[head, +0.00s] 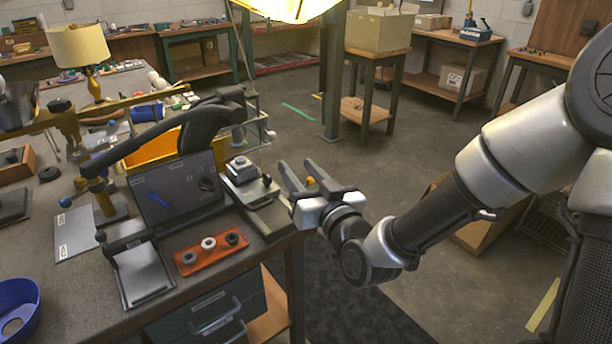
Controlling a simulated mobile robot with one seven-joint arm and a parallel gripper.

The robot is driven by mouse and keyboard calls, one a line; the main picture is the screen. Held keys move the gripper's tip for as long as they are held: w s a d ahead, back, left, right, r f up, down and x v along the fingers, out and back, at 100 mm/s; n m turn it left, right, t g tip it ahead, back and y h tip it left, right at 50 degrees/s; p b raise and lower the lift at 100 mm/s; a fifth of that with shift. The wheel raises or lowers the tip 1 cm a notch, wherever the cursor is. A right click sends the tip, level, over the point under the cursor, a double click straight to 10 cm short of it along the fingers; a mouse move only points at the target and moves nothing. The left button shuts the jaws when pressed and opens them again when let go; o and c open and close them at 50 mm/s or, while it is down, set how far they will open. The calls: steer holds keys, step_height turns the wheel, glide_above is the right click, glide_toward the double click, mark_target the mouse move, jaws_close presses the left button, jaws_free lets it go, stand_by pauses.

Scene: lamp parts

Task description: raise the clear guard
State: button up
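No clear guard can be made out for certain. A grey upright panel (170,190) with small white labels, a blue mark and a dark round part stands on the bench; I cannot tell whether it is see-through. A thick black curved arm (160,137) passes over it. A small device with a grey block on top (241,172) sits to the right of the panel, near the bench edge. My gripper (297,164) is open, to the right of this device and apart from it, its fingers pointing up and slightly left. A small orange spot shows near the fingers.
An orange tray (211,252) with several ring-shaped parts lies before the panel. A grey stand plate (143,272) is left of it, and a blue bowl (16,308) is at the lower left. A lamp (79,48) stands behind.

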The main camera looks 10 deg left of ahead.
steer(key=b+v, duration=0.3)
steer(key=b, duration=0.2)
stand_by(0.4)
